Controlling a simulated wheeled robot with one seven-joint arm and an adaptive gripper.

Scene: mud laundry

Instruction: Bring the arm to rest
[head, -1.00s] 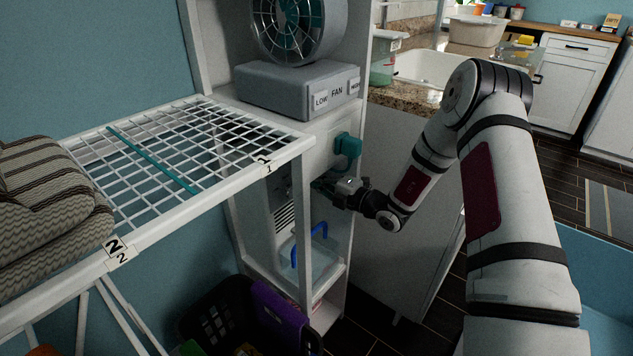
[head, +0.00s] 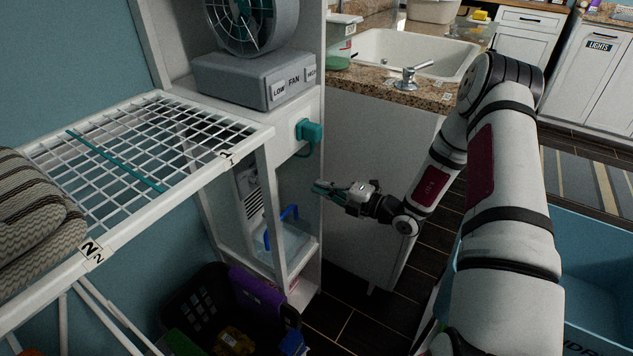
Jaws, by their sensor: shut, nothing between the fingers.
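My gripper (head: 322,188) is at the end of my arm in the middle of the head view. Its fingers point left, toward the tall white shelf unit (head: 312,200). The fingers look closed together, with nothing held between them. The gripper is in the air below the teal plug (head: 309,131) and apart from it. My arm is bent, with its elbow up at the right of the view.
A wire rack (head: 150,150) with folded textiles (head: 35,215) stands at left. A grey fan (head: 240,80) sits on the shelf unit. A counter with a sink (head: 400,55) is behind; a blue tub (head: 595,260) is at right.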

